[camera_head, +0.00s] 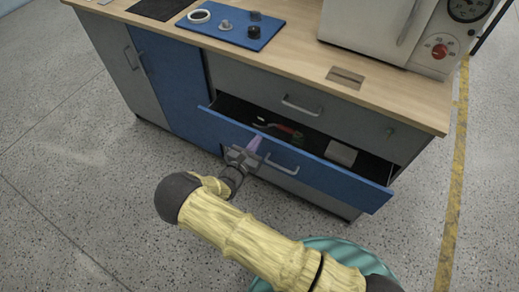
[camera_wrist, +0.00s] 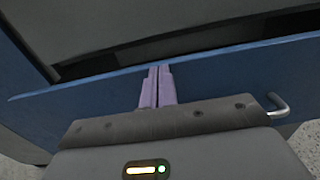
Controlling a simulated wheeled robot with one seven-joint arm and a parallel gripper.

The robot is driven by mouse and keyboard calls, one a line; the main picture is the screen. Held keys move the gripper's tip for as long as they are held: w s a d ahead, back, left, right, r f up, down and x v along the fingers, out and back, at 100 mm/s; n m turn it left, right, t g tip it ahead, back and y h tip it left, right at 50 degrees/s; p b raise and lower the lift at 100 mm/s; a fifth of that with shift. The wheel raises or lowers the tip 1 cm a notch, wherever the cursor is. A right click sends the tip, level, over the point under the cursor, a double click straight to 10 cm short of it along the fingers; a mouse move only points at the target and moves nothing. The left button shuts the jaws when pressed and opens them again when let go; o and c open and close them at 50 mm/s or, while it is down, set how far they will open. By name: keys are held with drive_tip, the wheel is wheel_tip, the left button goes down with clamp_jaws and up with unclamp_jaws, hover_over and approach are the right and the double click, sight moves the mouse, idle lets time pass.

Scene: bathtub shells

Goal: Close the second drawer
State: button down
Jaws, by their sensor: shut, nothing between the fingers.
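The second drawer (camera_head: 330,175) has a blue front and a metal bar handle (camera_head: 281,166). It is pulled out, with its dark inside and several items showing in the head view. My gripper (camera_head: 254,143) is at the outer side of the blue front, left of the handle. In the wrist view my gripper (camera_wrist: 157,86) has its two purple fingers together with nothing between them. They point at the blue front (camera_wrist: 220,75), close to its upper edge; I cannot tell if they touch it. The handle's end (camera_wrist: 277,105) shows at the right.
A grey top drawer (camera_head: 310,105) above is shut. The wooden counter (camera_head: 290,62) carries a blue tray (camera_head: 232,25) and a white microwave (camera_head: 375,30). A blue cabinet door (camera_head: 172,85) stands left of the drawers. The speckled floor (camera_head: 80,190) in front is clear.

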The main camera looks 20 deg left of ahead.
drive_tip(key=w+d+b, duration=0.1)
drive_tip(key=w+d, duration=0.1)
drive_tip(key=w, duration=0.9)
drive_tip(key=shift+w+r, duration=0.2)
drive_tip(key=shift+w, duration=0.05)
drive_tip(key=shift+w+r, duration=0.1)
drive_tip(key=s+a+p, duration=0.2)
drive_tip(key=s, duration=1.2)
drive_tip(key=shift+s+a+f, duration=0.2)
drive_tip(key=shift+s+f, duration=0.1)
drive_tip(key=shift+f, duration=0.05)
